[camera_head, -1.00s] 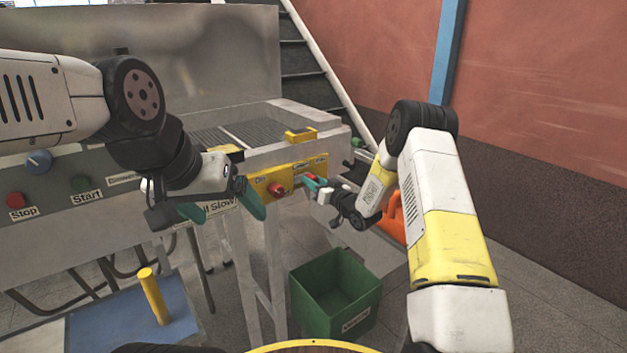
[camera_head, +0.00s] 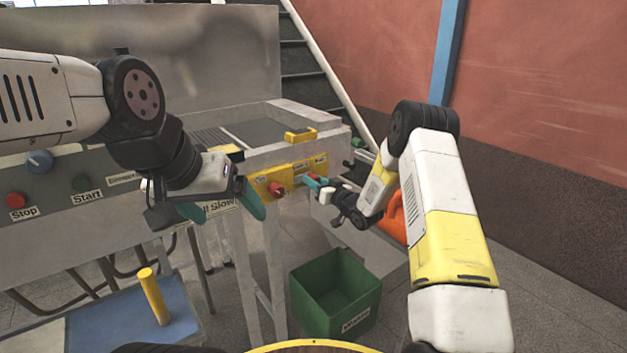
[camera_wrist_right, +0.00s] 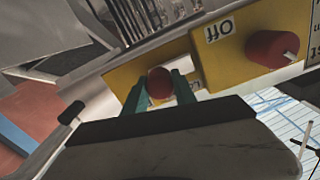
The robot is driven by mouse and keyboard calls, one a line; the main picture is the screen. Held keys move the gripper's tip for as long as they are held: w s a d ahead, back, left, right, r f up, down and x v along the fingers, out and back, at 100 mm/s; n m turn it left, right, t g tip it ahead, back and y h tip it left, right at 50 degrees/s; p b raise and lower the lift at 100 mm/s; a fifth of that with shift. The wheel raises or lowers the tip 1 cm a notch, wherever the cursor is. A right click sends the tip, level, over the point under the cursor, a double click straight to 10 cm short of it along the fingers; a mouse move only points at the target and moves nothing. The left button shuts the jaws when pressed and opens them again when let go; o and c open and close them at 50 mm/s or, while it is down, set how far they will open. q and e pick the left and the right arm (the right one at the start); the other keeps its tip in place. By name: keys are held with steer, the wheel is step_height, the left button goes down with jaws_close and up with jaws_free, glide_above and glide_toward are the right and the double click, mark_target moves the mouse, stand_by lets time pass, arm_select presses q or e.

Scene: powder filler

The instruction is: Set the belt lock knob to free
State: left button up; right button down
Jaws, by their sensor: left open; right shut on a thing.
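My right gripper (camera_head: 318,182) is at the right part of the yellow panel (camera_head: 290,172) on the machine's front. In the right wrist view its green fingers (camera_wrist_right: 158,88) are shut on a small red knob (camera_wrist_right: 159,82); the label beside the knob is mostly hidden by a finger. A larger red knob (camera_wrist_right: 273,48) sits on the neighbouring yellow plate next to an "Off" label; it also shows in the head view (camera_head: 276,189), apart from the gripper. My left gripper (camera_head: 222,208) is open and empty in front of the machine, left of the panel.
A grey panel at the left has a blue knob (camera_head: 39,161), a red Stop button (camera_head: 15,200) and a green Start button (camera_head: 81,183). A green bin (camera_head: 337,290) stands on the floor below. An orange object (camera_head: 394,216) is behind my right forearm. A yellow post (camera_head: 153,296) stands at lower left.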

steer(key=w+d, duration=0.2)
steer(key=d, duration=0.1)
steer(key=shift+w+d, duration=0.15)
steer(key=c, duration=1)
jaws_free()
steer(key=shift+d, duration=0.1)
steer(key=v, duration=0.7)
steer(key=shift+s+d, duration=0.15)
steer(key=shift+s, duration=0.15)
steer(key=shift+r, duration=0.1)
